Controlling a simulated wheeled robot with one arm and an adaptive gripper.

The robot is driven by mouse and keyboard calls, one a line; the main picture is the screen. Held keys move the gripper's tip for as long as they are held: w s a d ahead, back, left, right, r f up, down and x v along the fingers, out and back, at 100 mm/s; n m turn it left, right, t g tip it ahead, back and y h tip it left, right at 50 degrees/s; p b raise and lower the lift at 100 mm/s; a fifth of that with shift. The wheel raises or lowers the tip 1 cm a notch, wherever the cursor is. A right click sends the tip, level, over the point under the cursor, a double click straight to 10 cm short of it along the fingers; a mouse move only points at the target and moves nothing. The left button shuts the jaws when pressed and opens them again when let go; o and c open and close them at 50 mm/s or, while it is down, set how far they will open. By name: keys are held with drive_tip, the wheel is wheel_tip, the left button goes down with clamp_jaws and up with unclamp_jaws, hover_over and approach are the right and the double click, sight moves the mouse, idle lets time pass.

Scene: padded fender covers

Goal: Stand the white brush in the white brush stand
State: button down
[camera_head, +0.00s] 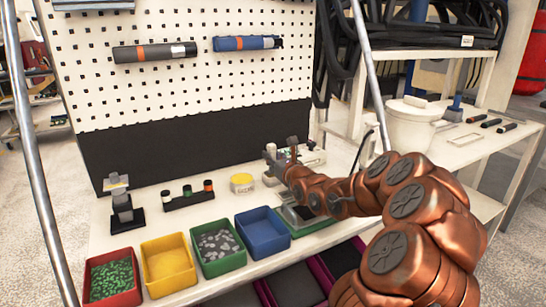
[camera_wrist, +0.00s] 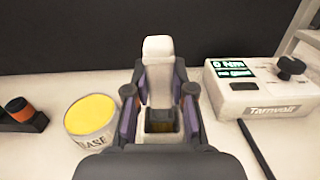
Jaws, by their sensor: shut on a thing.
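My gripper (camera_wrist: 160,104) is shut on a pale, round-topped object that looks like the white brush (camera_wrist: 158,48). Its pale body shows between the two fingers in the wrist view, and its lower part is hidden by the gripper. In the head view my gripper (camera_head: 284,160) is above the back of the bench, between the yellow-topped tin and the meter box. I cannot make out a white brush stand for certain. A grey upright piece with a pale top (camera_head: 119,188) stands on a black base at the bench's left.
The yellow-topped tin (camera_wrist: 91,118) is left of my gripper, and the Tarnvolt box (camera_wrist: 258,88) with a dark lead is right. Red, yellow, green and blue bins (camera_head: 262,232) line the front edge. A small bottle rack (camera_head: 188,197) and black-and-white pegboard stand behind.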

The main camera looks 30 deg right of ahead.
sight(273, 145)
drive_tip(key=shift+f, duration=0.3)
drive_tip(key=c, duration=0.9)
unclamp_jaws()
drive_tip(key=shift+o, duration=0.3)
drive_tip(key=o, duration=0.5)
drive_tip(key=shift+r, duration=0.1)
drive_tip(key=shift+r+p, duration=1)
drive_tip(key=shift+r, duration=2.9)
